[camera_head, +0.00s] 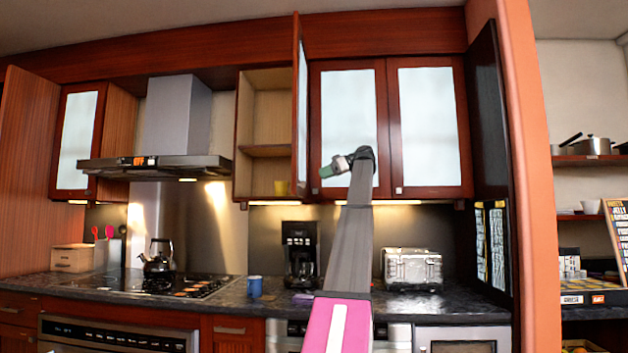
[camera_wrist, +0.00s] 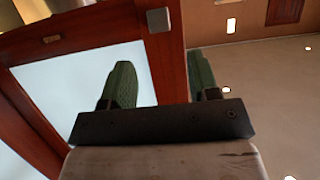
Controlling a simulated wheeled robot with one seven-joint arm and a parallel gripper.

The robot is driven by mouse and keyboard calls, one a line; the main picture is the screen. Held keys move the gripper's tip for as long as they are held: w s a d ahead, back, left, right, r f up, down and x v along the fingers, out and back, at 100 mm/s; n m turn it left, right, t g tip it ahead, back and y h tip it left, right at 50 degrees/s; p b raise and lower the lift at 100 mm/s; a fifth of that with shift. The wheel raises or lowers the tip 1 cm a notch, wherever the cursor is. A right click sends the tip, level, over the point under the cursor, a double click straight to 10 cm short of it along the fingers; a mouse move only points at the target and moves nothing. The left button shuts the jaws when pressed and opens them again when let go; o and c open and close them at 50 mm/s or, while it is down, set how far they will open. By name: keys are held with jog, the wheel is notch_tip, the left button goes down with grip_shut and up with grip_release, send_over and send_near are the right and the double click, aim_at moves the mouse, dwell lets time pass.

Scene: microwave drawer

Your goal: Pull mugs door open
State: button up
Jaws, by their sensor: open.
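The mugs door (camera_head: 301,110) is a wooden cabinet door with a pale panel, standing swung out and nearly edge-on in the head view. The cabinet (camera_head: 265,140) behind it shows bare shelves and a yellow mug (camera_head: 281,187) at the bottom. My gripper (camera_head: 331,169) is just right of the door's lower part, jaws apart and empty. In the wrist view, the green fingers (camera_wrist: 160,84) lie on either side of a red door frame's edge (camera_wrist: 168,60), one over the pale panel. A small square knob (camera_wrist: 158,20) is on that frame. I cannot tell whether the fingers touch it.
Closed glass-front doors (camera_head: 429,125) are right of the open one. A range hood (camera_head: 160,165) is to the left. The counter below holds a coffee maker (camera_head: 300,250), a blue mug (camera_head: 255,286), a metal box (camera_head: 412,268) and a kettle (camera_head: 158,260).

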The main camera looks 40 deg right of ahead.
jog(key=shift+v, duration=1.25)
